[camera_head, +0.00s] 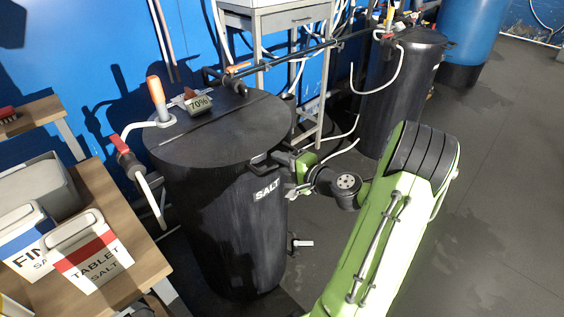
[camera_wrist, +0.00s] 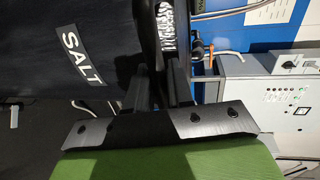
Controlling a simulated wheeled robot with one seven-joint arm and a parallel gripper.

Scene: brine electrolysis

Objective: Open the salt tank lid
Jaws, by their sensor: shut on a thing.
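The salt tank (camera_head: 225,220) is a tall black cylinder with a white SALT label, which also shows in the wrist view (camera_wrist: 82,55). Its round black lid (camera_head: 225,135) lies flat and looks closed on top. A dark handle (camera_head: 262,160) juts from the lid's front right edge. My gripper (camera_head: 280,168) is at this handle, beside the tank's rim. In the wrist view its two dark fingers (camera_wrist: 163,88) are close together around a dark bar, shut on the handle. The exact contact is partly hidden by the fingers.
A wooden table with a tablet salt box (camera_head: 88,255) stands at the left. An orange-topped fitting (camera_head: 157,100) and a 70% gauge (camera_head: 199,103) sit on the tank's top. Another black tank (camera_head: 400,90) stands behind. The floor at right is clear.

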